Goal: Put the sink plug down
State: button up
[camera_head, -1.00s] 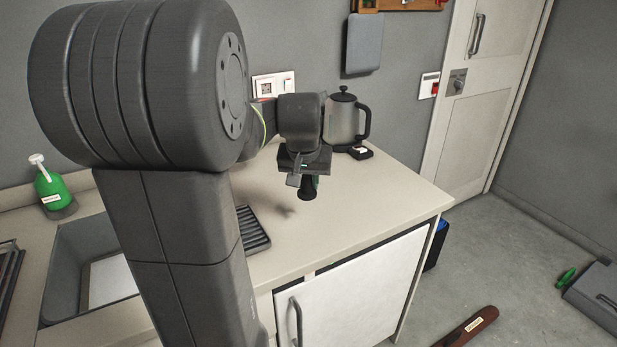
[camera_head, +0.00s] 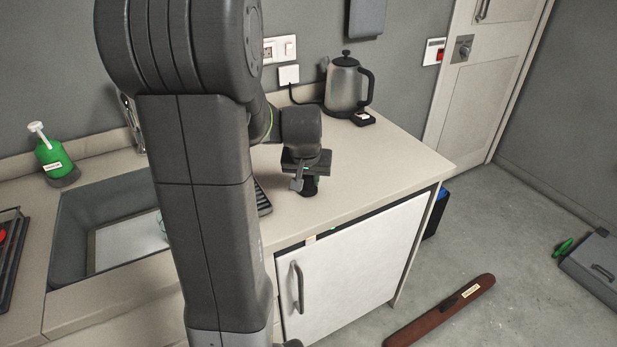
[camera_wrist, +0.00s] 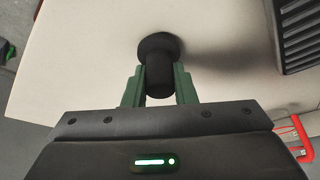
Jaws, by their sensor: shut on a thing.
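The sink plug (camera_wrist: 159,67) is black, with a round flange and a thick stem. My gripper (camera_wrist: 159,88) is shut on its stem, with one green finger on each side in the wrist view. In the head view my gripper (camera_head: 308,180) points down over the pale worktop (camera_head: 370,165), and the plug (camera_head: 308,187) shows below it, very close to the surface. I cannot tell for certain whether the plug touches the worktop. In the wrist view a shadow spreads on the worktop beside the plug.
A ribbed black drainer (camera_wrist: 297,35) lies near the plug. A kettle (camera_head: 345,85) stands at the back by the wall, the sink (camera_head: 75,235) and a green soap bottle (camera_head: 52,157) are at the left. The worktop right of my gripper is clear. A white cabinet door (camera_head: 355,270) is below.

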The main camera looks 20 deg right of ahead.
jog(key=shift+f, duration=0.2)
jog(key=o, duration=1)
jog(key=shift+r, duration=0.1)
jog(key=shift+r, duration=0.6)
jog(key=v, duration=1.1)
jog(key=shift+s+a, duration=0.1)
